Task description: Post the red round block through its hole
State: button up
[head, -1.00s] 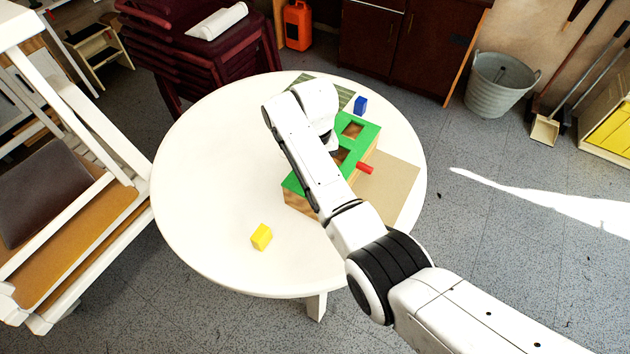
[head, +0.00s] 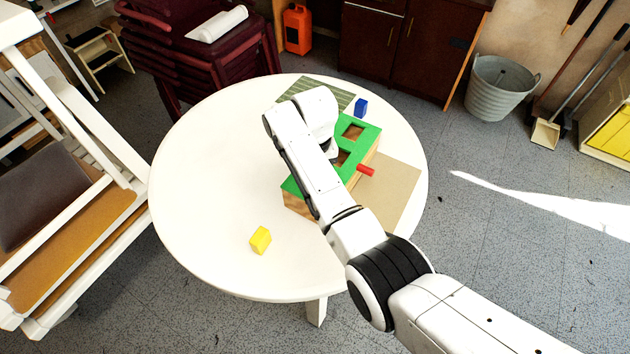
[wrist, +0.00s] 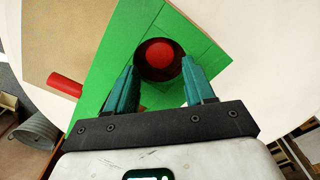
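The box (head: 299,204) has a green top and wooden sides and stands on the round white table. In the wrist view, its green lid (wrist: 112,100) shows a dark round hole. The red round block (wrist: 160,52) shows as a red disc inside that hole, with a dark ring around it. How deep it sits is hard to tell. My gripper (wrist: 159,68) is open, with its teal fingers apart at the near side of the hole and nothing between them. In the head view my arm hides the gripper and this hole.
A red peg (head: 365,169) sticks out of the box's right side. A yellow block (head: 260,239) lies on the table's front left; a blue block (head: 361,107) stands behind the box. A tan mat (head: 402,185) and a green striped mat (head: 300,91) lie nearby.

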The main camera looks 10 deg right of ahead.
jog(key=shift+o, duration=1.4)
notch_tip(320, 180, up, 11)
jog(key=shift+f, duration=0.15)
jog(key=s+d+f, duration=0.5)
jog(key=s+f, duration=0.2)
jog(key=s, duration=0.2)
jog(key=s+d+f, duration=0.5)
jog(key=s+f, duration=0.2)
jog(key=s, duration=0.2)
jog(key=s+d, duration=0.2)
jog(key=s, duration=0.9)
jog(key=s+d+t, duration=0.1)
jog(key=s+d, duration=0.2)
jog(key=s, duration=0.7)
jog(key=shift+s, duration=0.4)
